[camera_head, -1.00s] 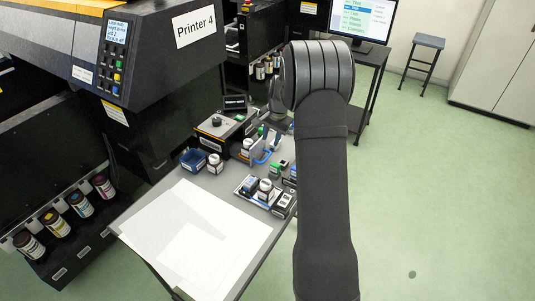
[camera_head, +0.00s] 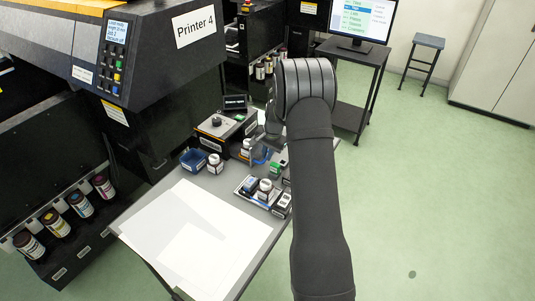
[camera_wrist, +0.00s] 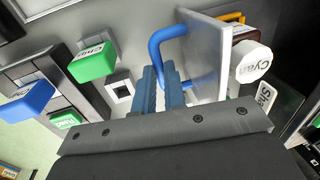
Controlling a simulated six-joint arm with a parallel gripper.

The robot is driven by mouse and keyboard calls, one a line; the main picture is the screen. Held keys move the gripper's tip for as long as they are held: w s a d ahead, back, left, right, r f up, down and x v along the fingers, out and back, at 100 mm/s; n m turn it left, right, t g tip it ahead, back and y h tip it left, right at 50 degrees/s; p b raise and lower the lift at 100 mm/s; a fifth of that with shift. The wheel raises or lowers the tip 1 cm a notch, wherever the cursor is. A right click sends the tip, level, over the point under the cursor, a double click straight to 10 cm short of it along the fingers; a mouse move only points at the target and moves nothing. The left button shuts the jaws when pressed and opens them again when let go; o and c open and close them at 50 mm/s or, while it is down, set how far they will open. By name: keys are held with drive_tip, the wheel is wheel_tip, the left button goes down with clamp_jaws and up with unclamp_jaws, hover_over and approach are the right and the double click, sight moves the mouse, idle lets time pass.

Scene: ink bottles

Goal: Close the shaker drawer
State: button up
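The drawer stands out from the box, with a white-capped Cyan bottle (camera_wrist: 252,65) behind the panel. My gripper (camera_wrist: 160,68) has its blue fingers close together at the handle, on the outer side of the panel. The fingers hide part of the handle, so I cannot tell whether they grip it. In the head view my arm partly covers this spot.
A tray (camera_head: 241,190) with bottles and small boxes lies in front of the shaker. A blue bin (camera_head: 192,160) and a white bottle (camera_head: 215,163) stand to its left. Green-topped (camera_wrist: 92,62) and blue-topped (camera_wrist: 27,101) items are near my fingers. White sheets (camera_head: 195,240) cover the near table.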

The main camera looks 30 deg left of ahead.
sight(245, 143)
clamp_jaws()
drive_tip(key=a, duration=0.9)
drive_tip(key=shift+a, duration=0.15)
drive_tip(key=shift+a+r, duration=0.1)
drive_tip(key=shift+a, duration=0.5)
drive_tip(key=o, duration=0.6)
unclamp_jaws()
drive_tip(key=shift+a, duration=0.1)
drive_tip(key=shift+r, duration=0.1)
drive_tip(key=d+r, duration=0.3)
drive_tip(key=r, duration=1.3)
drive_tip(key=shift+r, duration=0.4)
